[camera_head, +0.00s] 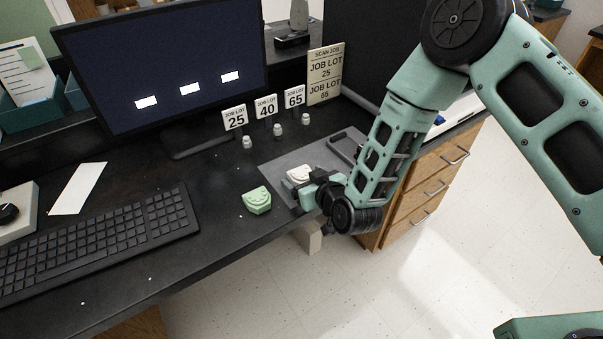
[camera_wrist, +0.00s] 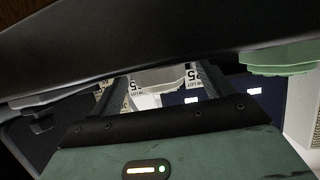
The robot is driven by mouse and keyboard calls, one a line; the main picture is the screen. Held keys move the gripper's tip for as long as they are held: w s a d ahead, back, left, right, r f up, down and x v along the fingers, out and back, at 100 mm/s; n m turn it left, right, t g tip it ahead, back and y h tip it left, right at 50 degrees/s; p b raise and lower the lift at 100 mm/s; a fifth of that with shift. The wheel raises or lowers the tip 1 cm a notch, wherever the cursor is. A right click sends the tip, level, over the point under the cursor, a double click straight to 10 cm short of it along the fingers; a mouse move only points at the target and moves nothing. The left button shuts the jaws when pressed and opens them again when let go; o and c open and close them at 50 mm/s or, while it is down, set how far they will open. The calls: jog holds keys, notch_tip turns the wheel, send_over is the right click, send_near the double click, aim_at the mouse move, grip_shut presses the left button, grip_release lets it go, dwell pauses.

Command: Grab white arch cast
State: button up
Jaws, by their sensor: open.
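The white arch cast (camera_head: 298,174) sits on a grey mat (camera_head: 283,160) near the front edge of the desk. My gripper (camera_head: 304,187) is low at the desk edge, right at the near side of the white cast, and partly covers it. In the wrist view the white cast (camera_wrist: 165,77) shows between the two fingers of my gripper (camera_wrist: 158,84), which are apart. I cannot tell whether they touch it. The mint-green arch cast (camera_head: 257,201) stands to the left of the mat; it also shows at the upper right of the wrist view (camera_wrist: 278,58).
Three small whitish pieces (camera_head: 277,130) stand before the signs 25 (camera_head: 234,118), 40 and 65. A dark tray (camera_head: 347,146) lies behind my gripper. A keyboard (camera_head: 105,240) and monitor (camera_head: 165,70) are at left. A job sign (camera_head: 325,75) stands behind.

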jog(key=c, duration=1.1)
jog(key=shift+c, duration=0.2)
